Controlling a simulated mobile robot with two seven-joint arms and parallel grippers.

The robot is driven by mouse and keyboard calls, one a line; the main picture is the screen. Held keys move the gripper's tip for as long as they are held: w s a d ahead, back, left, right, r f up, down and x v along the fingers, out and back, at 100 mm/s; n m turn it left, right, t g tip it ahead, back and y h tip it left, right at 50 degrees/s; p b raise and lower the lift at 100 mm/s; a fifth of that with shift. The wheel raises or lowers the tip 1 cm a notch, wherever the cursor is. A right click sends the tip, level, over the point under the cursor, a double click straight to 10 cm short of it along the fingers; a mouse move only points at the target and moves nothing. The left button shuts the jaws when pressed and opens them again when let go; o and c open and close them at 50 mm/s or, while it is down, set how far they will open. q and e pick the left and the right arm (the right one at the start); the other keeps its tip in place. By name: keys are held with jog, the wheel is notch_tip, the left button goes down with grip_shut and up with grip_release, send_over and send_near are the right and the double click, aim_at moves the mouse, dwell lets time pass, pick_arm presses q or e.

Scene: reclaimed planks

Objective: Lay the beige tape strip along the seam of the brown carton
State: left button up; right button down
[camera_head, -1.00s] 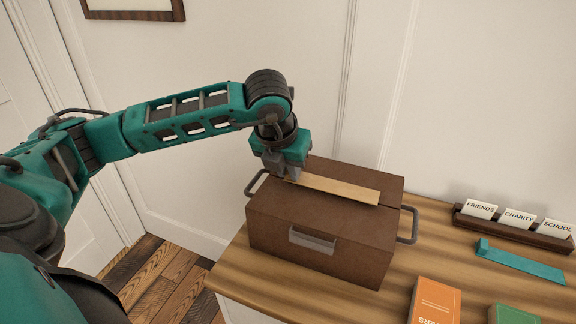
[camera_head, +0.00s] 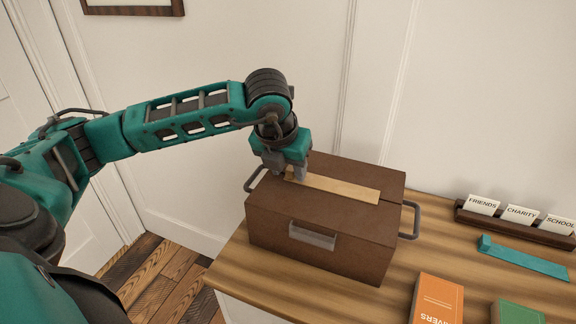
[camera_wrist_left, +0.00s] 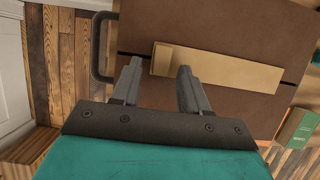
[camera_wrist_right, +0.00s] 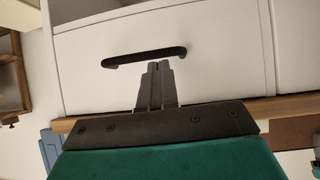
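The brown carton (camera_head: 275,235) stands on the wooden counter, with grey handles at its sides and a grey plate on its front. The beige tape strip (camera_head: 342,188) lies flat on its lid. In the left wrist view the strip (camera_wrist_left: 225,70) runs along the seam line, which shows beyond both of its ends. My left gripper (camera_head: 287,176) is just above the strip's left end. Its fingers (camera_wrist_left: 158,66) are spread apart in the left wrist view, and the strip's end shows between them. My right gripper (camera_wrist_right: 158,66) is shut and empty, in front of a white drawer.
A card rack (camera_head: 515,227) with labelled cards, a teal bar (camera_head: 522,258), an orange book (camera_head: 437,300) and a green book (camera_head: 515,314) are on the counter (camera_head: 255,285) to the right. A dark drawer handle (camera_wrist_right: 145,56) is close to my right fingertips.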

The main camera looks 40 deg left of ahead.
pick_arm(q)
jog(key=shift+o, duration=0.2)
jog(key=shift+r, duration=0.2)
jog(key=v, duration=1.2)
jog(key=shift+s+r+p, duration=0.15)
jog(key=shift+r+p, duration=0.05)
jog(key=shift+p, duration=0.25)
